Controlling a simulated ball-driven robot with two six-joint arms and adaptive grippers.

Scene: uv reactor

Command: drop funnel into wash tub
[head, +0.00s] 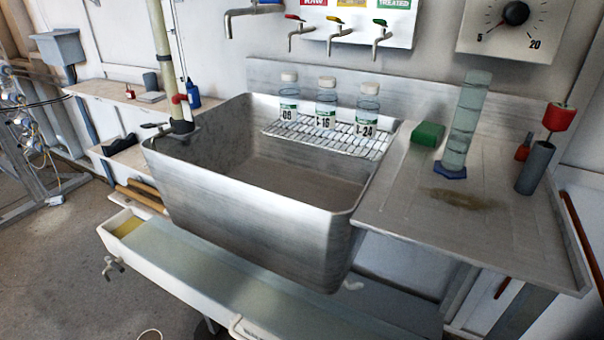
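The wash tub (265,237) is a deep grey metal basin in the middle of the head view. Its visible floor looks bare. A wire rack (330,138) spans its back right part and bears three clear bottles with pale caps: a left one (289,97), a middle one (326,99) and a right one (367,103). I cannot make out a funnel anywhere in this view. Neither of my grippers is in view.
On the right drainboard (430,225) stand a tall clear cylinder (466,120), a green block (427,134) and a grey holder (535,168) near a red-headed tool (559,116). Taps (338,35) hang above the tub's back. A long trough (190,270) runs below its front.

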